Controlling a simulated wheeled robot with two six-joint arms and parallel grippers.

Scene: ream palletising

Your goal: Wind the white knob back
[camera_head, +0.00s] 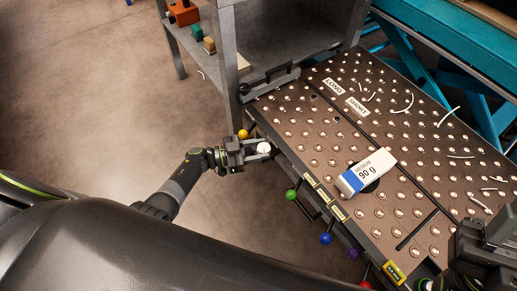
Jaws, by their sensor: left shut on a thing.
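The white knob (264,147) is at the near-left edge of the dark ball-studded table (330,140). My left gripper (257,151) is shut on it, and the jaws partly hide it. My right gripper (487,250) is at the right edge of the view, over the table's near-right part. It is dark and partly cut off, and I cannot make out its jaws.
A yellow knob (243,134), a green knob (291,194), a blue knob (325,238) and a purple knob (352,253) line the same edge. A white-and-blue ream marked 90 g (374,165) lies on the table. A grey shelf (228,60) stands behind my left gripper.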

